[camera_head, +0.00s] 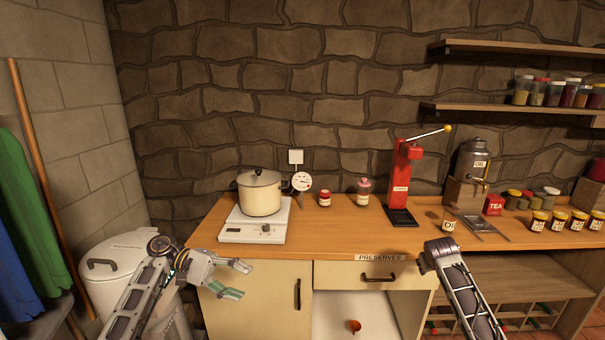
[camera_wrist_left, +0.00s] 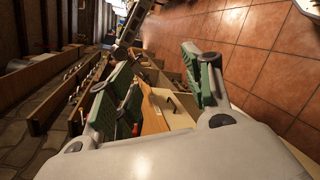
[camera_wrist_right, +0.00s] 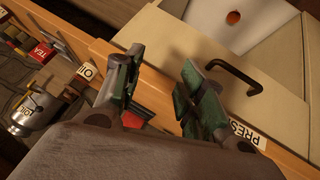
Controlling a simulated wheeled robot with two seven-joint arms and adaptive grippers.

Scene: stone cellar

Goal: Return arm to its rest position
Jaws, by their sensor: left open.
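My left gripper (camera_head: 242,280) is open and empty in the head view, beside the front of the cream cabinet and below the counter's left end. In the left wrist view its green-padded fingers (camera_wrist_left: 160,75) stand wide apart with nothing between them. My right gripper (camera_wrist_right: 160,72) shows in the right wrist view with its fingers apart and empty, over the counter's front edge near the drawer handle (camera_wrist_right: 235,75). In the head view my right wrist hides its fingers.
On the counter (camera_head: 340,226) stand a cream pot (camera_head: 260,197) on a white scale (camera_head: 250,229), small jars, a red press (camera_head: 400,175) and an oil urn (camera_head: 474,160). A lidded white bin (camera_head: 110,285) stands left.

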